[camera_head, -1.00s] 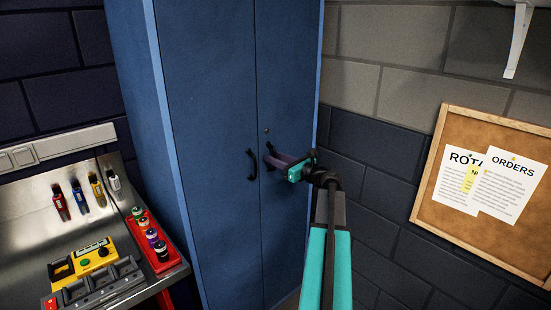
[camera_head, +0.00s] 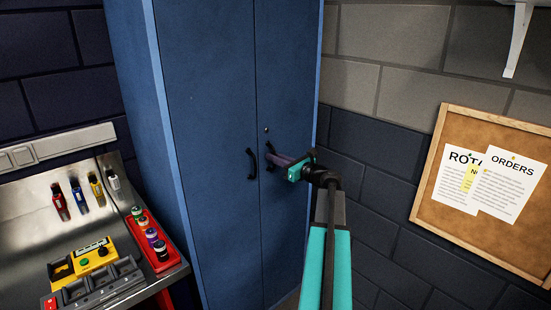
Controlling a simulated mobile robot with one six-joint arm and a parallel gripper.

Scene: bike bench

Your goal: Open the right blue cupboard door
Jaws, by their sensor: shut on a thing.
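The tall blue cupboard stands in the middle of the view, its right door (camera_head: 287,80) level with its left door (camera_head: 205,85) as far as I can see. A thin dark seam runs between them. The right door's black handle (camera_head: 270,147) is largely hidden by my fingers. My gripper (camera_head: 273,158), with purple fingers and a teal body, reaches in from the right and is shut on this handle.
The left door's black handle (camera_head: 251,163) is close beside my fingertips. A metal workbench with a red tray (camera_head: 170,265) of bottles and a yellow device (camera_head: 92,252) stands at left. A cork board (camera_head: 475,240) hangs on the right wall.

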